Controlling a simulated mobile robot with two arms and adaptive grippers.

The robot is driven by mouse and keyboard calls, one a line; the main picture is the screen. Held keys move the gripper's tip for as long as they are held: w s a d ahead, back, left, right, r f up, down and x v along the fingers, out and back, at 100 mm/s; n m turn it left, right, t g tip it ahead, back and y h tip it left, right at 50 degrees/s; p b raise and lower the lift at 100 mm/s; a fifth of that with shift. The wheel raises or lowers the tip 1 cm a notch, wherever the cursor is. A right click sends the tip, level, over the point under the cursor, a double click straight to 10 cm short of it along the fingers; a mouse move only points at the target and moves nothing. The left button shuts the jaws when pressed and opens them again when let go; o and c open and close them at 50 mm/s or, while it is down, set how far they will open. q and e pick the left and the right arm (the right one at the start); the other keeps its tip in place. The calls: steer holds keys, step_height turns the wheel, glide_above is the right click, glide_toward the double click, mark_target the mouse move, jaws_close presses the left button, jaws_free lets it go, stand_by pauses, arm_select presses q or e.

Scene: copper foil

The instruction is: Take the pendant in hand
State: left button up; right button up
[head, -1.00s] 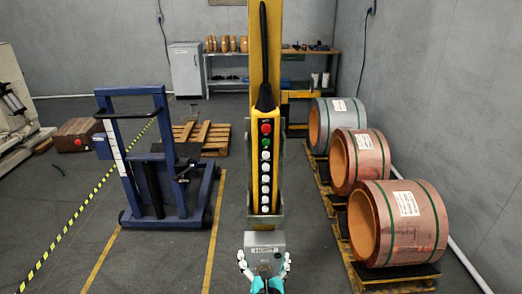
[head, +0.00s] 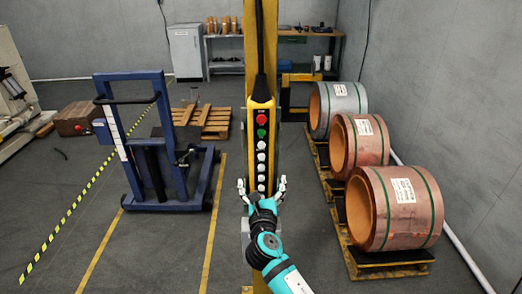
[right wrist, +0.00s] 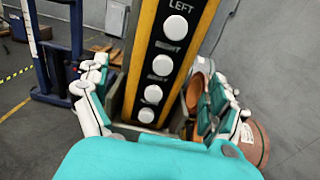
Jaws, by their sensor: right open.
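The pendant (head: 262,118) is a long yellow control box with a black face, one red, one green and several white buttons. It hangs upright at a yellow post (head: 257,48), with a dark cable rising from its top. It also shows close up in the right wrist view (right wrist: 163,48). My right gripper (head: 262,184) is open at the lower part of the pendant, one finger on each side. In the right wrist view the fingers (right wrist: 158,85) stand apart, with the pendant's lower end between them. I cannot tell whether they touch it. My left gripper is not in view.
A grey holder (right wrist: 118,105) shows around the pendant's lower end. A blue lifter (head: 155,140) stands at left, before a wooden pallet (head: 212,122). Copper coils (head: 392,208) on pallets line the right side. Floor is clear between lifter and post.

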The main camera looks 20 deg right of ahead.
steer(key=x, duration=0.5)
steer(key=shift+w+f, duration=0.2)
steer(key=shift+s, duration=0.1)
steer(key=shift+c, duration=0.9)
steer(key=c, duration=1.5)
steer(key=shift+r, duration=0.2)
steer(key=shift+c, duration=0.2)
